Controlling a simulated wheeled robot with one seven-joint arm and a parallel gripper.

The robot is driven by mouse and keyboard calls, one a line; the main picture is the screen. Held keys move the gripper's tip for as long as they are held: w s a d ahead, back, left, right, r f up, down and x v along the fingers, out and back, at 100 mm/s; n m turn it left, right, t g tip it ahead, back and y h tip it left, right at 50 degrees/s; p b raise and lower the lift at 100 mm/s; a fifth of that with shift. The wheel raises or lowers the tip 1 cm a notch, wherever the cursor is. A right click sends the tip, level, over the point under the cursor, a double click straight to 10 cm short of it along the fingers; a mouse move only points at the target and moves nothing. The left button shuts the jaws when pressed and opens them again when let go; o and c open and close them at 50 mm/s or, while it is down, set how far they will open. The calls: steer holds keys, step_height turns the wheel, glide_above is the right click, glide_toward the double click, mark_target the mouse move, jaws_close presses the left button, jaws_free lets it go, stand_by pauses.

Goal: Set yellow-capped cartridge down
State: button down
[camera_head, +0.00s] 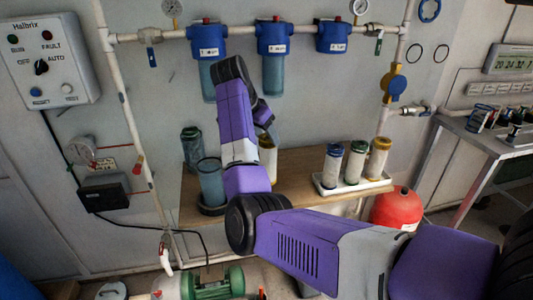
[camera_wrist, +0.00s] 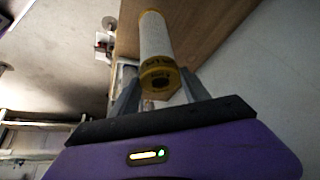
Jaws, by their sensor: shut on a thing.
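In the wrist view, a white cartridge with yellow ends (camera_wrist: 155,40) sits between the fingers of my gripper (camera_wrist: 158,88), which is shut on it. Its yellow cap (camera_wrist: 160,76) faces the camera. In the head view, part of this pale cartridge (camera_head: 269,160) shows beside my purple arm, over the wooden bench (camera_head: 300,165); my arm hides the rest and most of the gripper. I cannot tell whether its lower end touches the bench.
A white tray (camera_head: 352,188) on the bench's right holds blue-capped (camera_head: 332,165), green-capped (camera_head: 355,162) and yellow-capped (camera_head: 378,158) cartridges. At left stand a clear blue housing (camera_head: 210,182) and a dark-topped cartridge (camera_head: 191,146). Blue-headed filters (camera_head: 274,40) hang above. A red tank (camera_head: 395,208) stands at right.

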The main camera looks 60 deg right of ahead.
mark_target(265, 153)
steer(key=shift+f, duration=3.4)
steer(key=shift+f, duration=0.2)
steer(key=c, duration=0.5)
jaws_free()
steer(key=shift+r, duration=0.1)
